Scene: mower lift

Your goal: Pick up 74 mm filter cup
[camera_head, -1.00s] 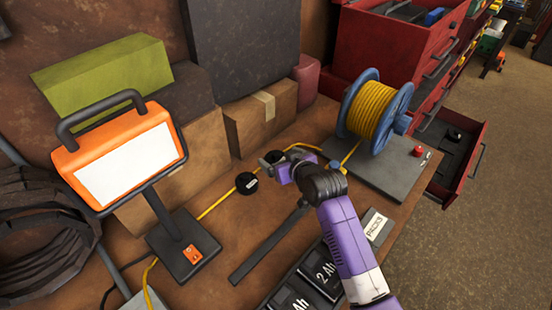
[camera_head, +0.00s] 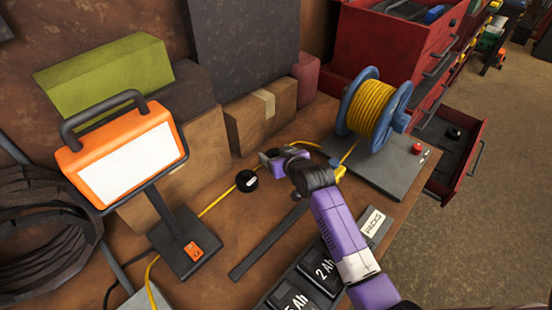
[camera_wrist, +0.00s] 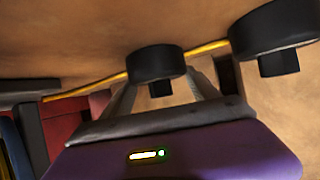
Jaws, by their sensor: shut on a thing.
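Two round black cups with short knobs are in view. One black cup (camera_wrist: 157,64) sits between my grey fingertips in the wrist view, and my gripper (camera_wrist: 162,82) is shut on it. The second black cup (camera_wrist: 274,38) is beside it at the right, apart from the fingers. In the head view that second cup (camera_head: 246,181) stands on the bench with a small white label, too small to read. My gripper (camera_head: 268,158) is just behind it and to its right, near the cardboard box. The held cup is mostly hidden there. I cannot tell its height above the bench.
A yellow cord (camera_head: 215,203) runs across the bench to the cable reel (camera_head: 372,110). A cardboard box (camera_head: 262,115) stands behind my gripper. An orange work lamp (camera_head: 120,160) is at the left, and battery packs (camera_head: 322,272) are in front.

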